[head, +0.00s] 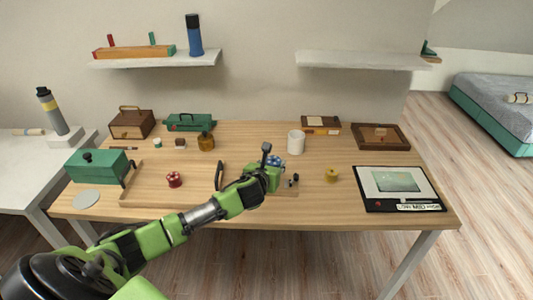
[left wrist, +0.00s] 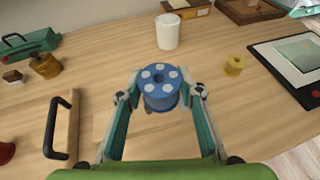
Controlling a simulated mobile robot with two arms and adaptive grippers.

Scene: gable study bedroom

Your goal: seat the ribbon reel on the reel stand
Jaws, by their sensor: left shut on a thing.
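The blue reel (left wrist: 160,90) has pale round spots on its top flange. It shows between the two fingers of my left gripper (left wrist: 160,95), which is shut on it. In the head view the reel (head: 278,159) is partly hidden by the green gripper, over the front middle of the wooden table. A pale flat wooden piece (left wrist: 103,126) lies below the gripper, mostly hidden. I cannot tell whether it is the reel stand, and no stand post shows clearly. My right gripper is out of view.
A wooden tray (head: 150,198) with black handles holds a red reel-like piece (head: 174,180), left of the gripper. A yellow spool (head: 332,175) and a framed tablet (head: 400,188) are to the right. A white cup (head: 296,142) stands behind. Boxes line the back.

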